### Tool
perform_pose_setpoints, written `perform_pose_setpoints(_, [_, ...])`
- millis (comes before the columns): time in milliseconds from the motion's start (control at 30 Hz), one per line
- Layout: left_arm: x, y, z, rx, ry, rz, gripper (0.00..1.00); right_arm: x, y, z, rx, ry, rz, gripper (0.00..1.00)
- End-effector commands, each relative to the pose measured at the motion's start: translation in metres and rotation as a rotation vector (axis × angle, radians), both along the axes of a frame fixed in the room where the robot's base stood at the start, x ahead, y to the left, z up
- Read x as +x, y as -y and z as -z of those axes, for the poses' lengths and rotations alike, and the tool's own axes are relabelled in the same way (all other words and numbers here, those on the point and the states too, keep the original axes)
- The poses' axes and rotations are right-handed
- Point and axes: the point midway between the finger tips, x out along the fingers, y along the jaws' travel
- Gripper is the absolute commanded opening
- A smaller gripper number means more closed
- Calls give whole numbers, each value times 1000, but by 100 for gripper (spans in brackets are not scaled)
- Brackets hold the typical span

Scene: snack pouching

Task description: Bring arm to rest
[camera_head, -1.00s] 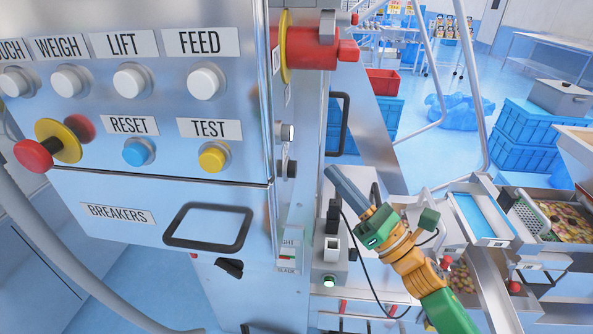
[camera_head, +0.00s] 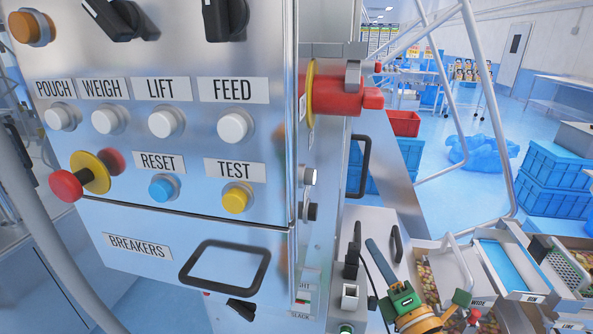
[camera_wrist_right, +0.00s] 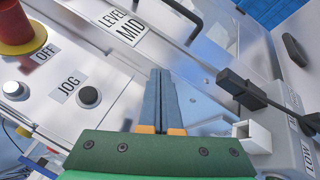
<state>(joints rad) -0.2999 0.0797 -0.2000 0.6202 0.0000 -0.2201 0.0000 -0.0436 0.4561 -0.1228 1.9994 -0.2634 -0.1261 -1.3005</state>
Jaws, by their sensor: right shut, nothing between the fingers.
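My right gripper (camera_head: 380,258) is in the lower right of the head view, with its long blue-grey fingers together and pointing up and left. Its green palm and orange wrist sit below. In the right wrist view the two fingers (camera_wrist_right: 164,100) lie side by side, shut with nothing between them. They are close to a machine's metal surface, and I cannot tell whether they touch it. My left gripper is not in view.
The control cabinet (camera_head: 180,225) fills the left, with labelled buttons, a red stop knob (camera_head: 66,186) and a black handle (camera_head: 225,268). A black lever switch (camera_wrist_right: 240,88) stands right of the fingers. Blue crates (camera_head: 548,190) and open floor lie behind.

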Motion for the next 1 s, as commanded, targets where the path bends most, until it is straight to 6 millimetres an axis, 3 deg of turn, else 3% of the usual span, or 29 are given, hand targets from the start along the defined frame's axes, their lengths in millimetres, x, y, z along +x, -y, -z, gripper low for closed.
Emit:
perform_pose_setpoints(33, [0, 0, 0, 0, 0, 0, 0, -12, 6, 42, 256, -215, 64, 0])
perform_pose_setpoints(100, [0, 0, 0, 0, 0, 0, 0, -37, 12, 96, 590, -482, 192, 0])
perform_pose_setpoints(200, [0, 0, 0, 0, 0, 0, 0, -79, 12, 149, 924, -734, 372, 0])
perform_pose_setpoints(400, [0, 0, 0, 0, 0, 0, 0, -166, 0, 208, 1351, -1038, 735, 0])
perform_pose_setpoints(600, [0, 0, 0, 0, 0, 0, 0, -250, -17, 231, 1621, -1215, 1124, 0])
perform_pose_setpoints(833, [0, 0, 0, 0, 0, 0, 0, -246, -18, 309, 1594, -1249, 1178, 0])
perform_pose_setpoints(1000, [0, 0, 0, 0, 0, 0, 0, -260, -17, 374, 1567, -1277, 1210, 0])
